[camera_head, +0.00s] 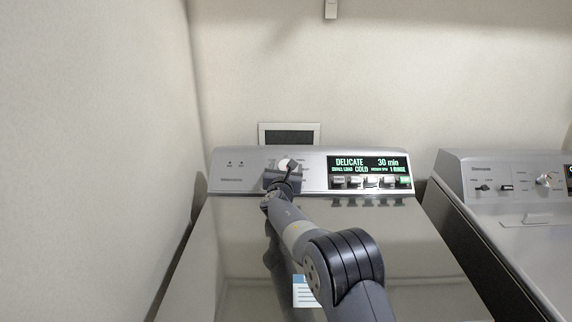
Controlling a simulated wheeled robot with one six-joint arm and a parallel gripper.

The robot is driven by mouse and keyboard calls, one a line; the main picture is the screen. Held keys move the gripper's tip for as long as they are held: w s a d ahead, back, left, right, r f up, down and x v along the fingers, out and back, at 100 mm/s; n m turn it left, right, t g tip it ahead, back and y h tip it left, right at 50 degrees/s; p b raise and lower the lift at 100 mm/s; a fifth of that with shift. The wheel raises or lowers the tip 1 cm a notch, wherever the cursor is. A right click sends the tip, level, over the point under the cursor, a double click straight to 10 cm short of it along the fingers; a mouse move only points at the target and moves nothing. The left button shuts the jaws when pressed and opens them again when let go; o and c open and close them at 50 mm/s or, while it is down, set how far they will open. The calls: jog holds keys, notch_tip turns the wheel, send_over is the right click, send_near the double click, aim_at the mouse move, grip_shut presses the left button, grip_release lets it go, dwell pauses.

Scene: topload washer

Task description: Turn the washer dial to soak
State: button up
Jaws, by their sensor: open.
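The washer's silver control panel (240,182) stands at the back of the machine. Its pale dial (286,164) is left of the display and partly hidden by my gripper. The display (368,164) reads DELICATE, 30 min, COLD in green letters. My gripper (289,172) is open right at the dial, its fingers overlapping it in this view. I cannot tell whether the fingers touch the dial. The printed labels around the dial are too small or covered to read.
A row of push buttons (371,182) lies below the display. The glossy washer lid (215,250) spreads out under my arm, with a blue and white label (305,291) showing on it. A second machine (505,210) stands at the right, and a wall (95,150) is close at the left.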

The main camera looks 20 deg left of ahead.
jog(key=shift+w+a, duration=0.1)
jog(key=shift+w, duration=0.4)
jog(key=c, duration=1)
jog(key=shift+o, duration=0.2)
jog(key=shift+f+n+y+b, duration=0.15)
jog(key=shift+n+y+b, duration=0.15)
jog(key=shift+b, duration=0.55)
